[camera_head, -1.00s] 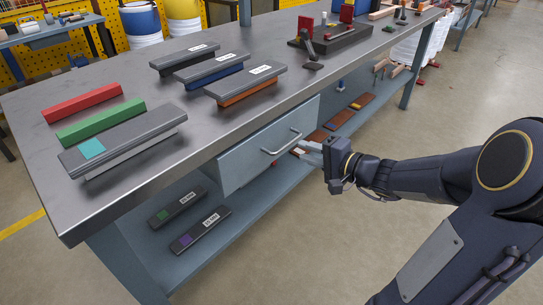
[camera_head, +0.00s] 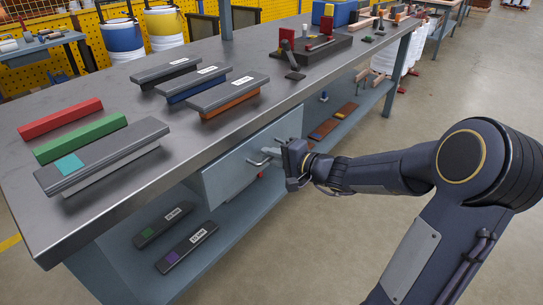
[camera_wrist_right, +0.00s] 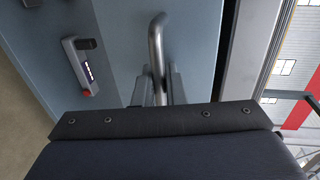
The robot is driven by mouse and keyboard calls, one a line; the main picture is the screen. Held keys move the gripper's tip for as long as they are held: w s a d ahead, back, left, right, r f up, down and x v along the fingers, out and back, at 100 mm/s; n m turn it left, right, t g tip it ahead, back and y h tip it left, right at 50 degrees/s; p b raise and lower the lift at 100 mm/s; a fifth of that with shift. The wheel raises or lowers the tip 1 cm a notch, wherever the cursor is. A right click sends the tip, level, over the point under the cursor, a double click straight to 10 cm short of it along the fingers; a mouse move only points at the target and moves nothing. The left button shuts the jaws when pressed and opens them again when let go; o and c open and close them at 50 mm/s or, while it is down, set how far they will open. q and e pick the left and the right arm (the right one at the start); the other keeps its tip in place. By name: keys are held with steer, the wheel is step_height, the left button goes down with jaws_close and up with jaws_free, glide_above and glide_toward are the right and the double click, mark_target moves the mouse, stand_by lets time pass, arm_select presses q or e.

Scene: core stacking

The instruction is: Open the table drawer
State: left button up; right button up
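The drawer (camera_head: 230,175) is a light blue-grey front under the grey table top (camera_head: 150,195). It looks shut or nearly so; I see no inside. Its metal bar handle (camera_head: 251,163) also shows in the right wrist view (camera_wrist_right: 155,40). My right gripper (camera_head: 270,151) is at the handle, in front of the drawer. In the right wrist view my right gripper (camera_wrist_right: 158,88) has one finger on each side of the handle bar. Narrow gaps seem to show beside the bar, so it looks open around the handle. My left gripper is out of view.
Red (camera_head: 60,118), green (camera_head: 80,138) and several grey-topped bars lie on the table. A dark fixture (camera_head: 315,48) stands farther back. The lower shelf (camera_head: 225,235) holds two labelled dark bars (camera_head: 187,248) below the drawer. The floor in front is clear.

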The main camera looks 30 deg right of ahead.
jaws_close()
steer(key=f+b+v, duration=0.2)
steer(key=v, duration=0.9)
steer(key=s+f+b+v, duration=0.1)
steer(key=f+v, duration=0.2)
steer(key=v, duration=0.9)
steer(key=shift+s+d+b, duration=0.2)
steer(key=shift+b, duration=0.15)
steer(key=shift+r, duration=0.1)
steer(key=o, duration=0.5)
jaws_free()
